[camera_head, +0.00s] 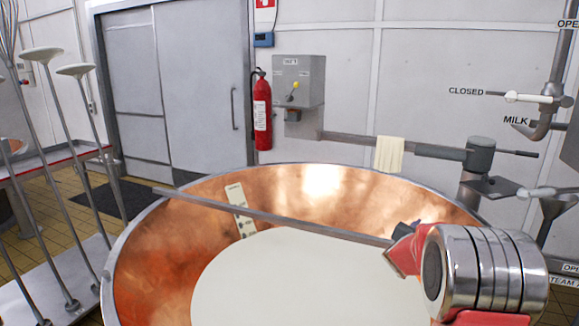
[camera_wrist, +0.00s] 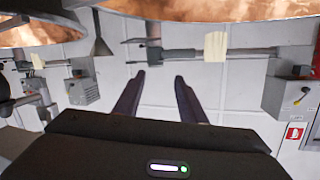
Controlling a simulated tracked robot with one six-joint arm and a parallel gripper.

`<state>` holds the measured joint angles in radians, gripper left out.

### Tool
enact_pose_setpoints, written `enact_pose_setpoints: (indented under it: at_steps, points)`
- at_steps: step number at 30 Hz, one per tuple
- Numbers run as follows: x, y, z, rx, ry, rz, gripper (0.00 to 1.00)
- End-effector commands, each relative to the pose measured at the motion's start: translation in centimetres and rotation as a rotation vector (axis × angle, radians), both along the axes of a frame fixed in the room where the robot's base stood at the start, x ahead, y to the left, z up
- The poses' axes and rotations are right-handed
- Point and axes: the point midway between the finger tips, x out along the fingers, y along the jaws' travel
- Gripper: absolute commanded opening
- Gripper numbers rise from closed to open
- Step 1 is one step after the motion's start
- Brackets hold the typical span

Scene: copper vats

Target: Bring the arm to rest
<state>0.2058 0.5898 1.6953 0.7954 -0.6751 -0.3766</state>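My arm (camera_head: 480,272), with silver bands and red parts, reaches into the lower right of the head view, over the right side of a copper vat (camera_head: 150,245). In the wrist view, which looks upside down, my gripper (camera_wrist: 160,77) has its two dark fingers apart, with nothing between them. In the head view only a small dark part shows beyond the red joint, and the fingertips cannot be made out there.
The vat holds pale liquid (camera_head: 300,285). A metal bar (camera_head: 270,217) crosses it and passes behind my arm. A swivel arm (camera_head: 430,150) with a cloth (camera_head: 389,154) stands behind. Long-handled tools (camera_head: 85,120) stand left. A fire extinguisher (camera_head: 262,110) hangs by the door.

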Motion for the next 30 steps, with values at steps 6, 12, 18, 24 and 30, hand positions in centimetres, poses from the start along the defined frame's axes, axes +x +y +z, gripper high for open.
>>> enact_pose_setpoints:
  at_steps: [6,12,18,24,30]
  points:
    - [-1.3,6.0,-1.3,0.12,0.128,0.191,0.37]
    - [-4.6,11.7,-2.1,0.217,0.269,0.349,0.37]
    - [-9.7,16.7,-2.7,0.293,0.425,0.474,0.37]
    - [-15.8,20.6,-2.8,0.341,0.576,0.566,0.37]
    - [-22.3,23.3,-2.8,0.368,0.72,0.626,0.37]
